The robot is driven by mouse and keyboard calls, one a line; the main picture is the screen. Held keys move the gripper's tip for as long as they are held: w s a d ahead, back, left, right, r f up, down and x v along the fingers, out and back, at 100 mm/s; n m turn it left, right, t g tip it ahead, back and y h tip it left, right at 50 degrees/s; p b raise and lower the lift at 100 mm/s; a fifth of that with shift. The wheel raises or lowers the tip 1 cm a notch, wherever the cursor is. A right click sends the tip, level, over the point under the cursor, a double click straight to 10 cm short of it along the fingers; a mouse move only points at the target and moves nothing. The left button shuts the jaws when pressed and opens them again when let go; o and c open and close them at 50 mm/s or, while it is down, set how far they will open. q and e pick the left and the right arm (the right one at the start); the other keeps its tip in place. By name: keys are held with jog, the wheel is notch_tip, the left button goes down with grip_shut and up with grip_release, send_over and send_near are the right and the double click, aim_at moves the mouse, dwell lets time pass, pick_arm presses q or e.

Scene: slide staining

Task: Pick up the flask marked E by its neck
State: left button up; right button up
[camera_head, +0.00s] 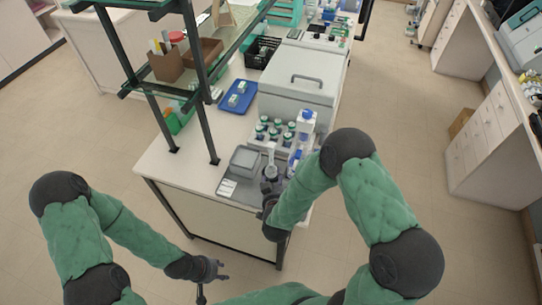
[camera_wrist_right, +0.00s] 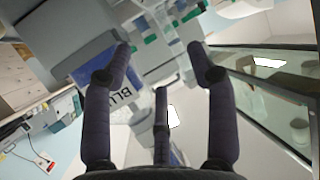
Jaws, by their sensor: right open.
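A narrow pale glass neck (camera_head: 271,155) stands upright at the front of the bench, just beyond my right gripper (camera_head: 271,180). It may be the flask marked E, but no letter E can be read and its body is hidden behind the gripper.
Several green-capped bottles (camera_head: 275,129) stand behind the neck. Blue-capped bottles (camera_head: 306,122) are close on its right. A grey box (camera_head: 245,160) lies to its left, with a blue tray (camera_head: 238,97) farther back. A dark-posted shelf (camera_head: 200,80) rises at the left.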

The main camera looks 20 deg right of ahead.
aim_at(273, 169)
jog(key=x, duration=1)
jog(key=shift+w+r, duration=0.2)
jog(key=shift+w, duration=0.25)
grip_shut()
